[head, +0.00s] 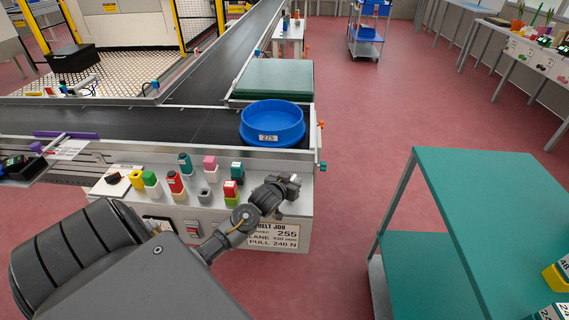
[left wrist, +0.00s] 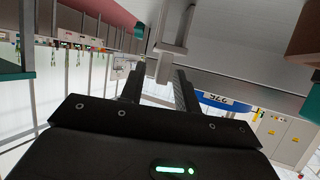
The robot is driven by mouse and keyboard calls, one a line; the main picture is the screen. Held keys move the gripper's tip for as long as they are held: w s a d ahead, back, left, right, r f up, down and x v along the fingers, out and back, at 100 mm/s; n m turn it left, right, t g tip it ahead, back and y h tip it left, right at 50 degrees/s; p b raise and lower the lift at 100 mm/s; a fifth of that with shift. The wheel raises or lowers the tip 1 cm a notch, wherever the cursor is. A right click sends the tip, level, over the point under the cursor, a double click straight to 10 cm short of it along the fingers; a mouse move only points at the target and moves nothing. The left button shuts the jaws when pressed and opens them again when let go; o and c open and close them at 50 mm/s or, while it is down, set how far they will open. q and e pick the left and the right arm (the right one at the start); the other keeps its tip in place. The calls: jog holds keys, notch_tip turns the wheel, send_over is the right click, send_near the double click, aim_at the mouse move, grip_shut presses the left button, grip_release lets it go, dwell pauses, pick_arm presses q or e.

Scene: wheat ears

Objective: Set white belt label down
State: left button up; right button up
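A white label (head: 273,236) headed "BELT JOB", with 255 and 240 N printed on it, is on the front face of the conveyor panel, partly covered by my left arm. My left gripper (head: 290,187) is just above it, in front of the panel's right part. In the left wrist view its two dark fingers (left wrist: 158,85) stand apart. A grey bracket-like piece (left wrist: 172,45) shows beyond and between the fingertips; I cannot tell whether it touches them. No label shows in the fingers. My right gripper is in neither view.
A blue round tub (head: 272,124) marked 275 stands on the dark belt (head: 190,124). Several coloured blocks and a black knob (head: 112,178) are on the panel left of my gripper. A teal table (head: 495,215) stands right, across clear floor.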

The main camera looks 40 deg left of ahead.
pick_arm(q)
jog(key=v, duration=0.9)
jog(key=shift+d+r+p, duration=0.1)
jog(key=shift+r+p, duration=0.05)
jog(key=shift+p, duration=0.2)
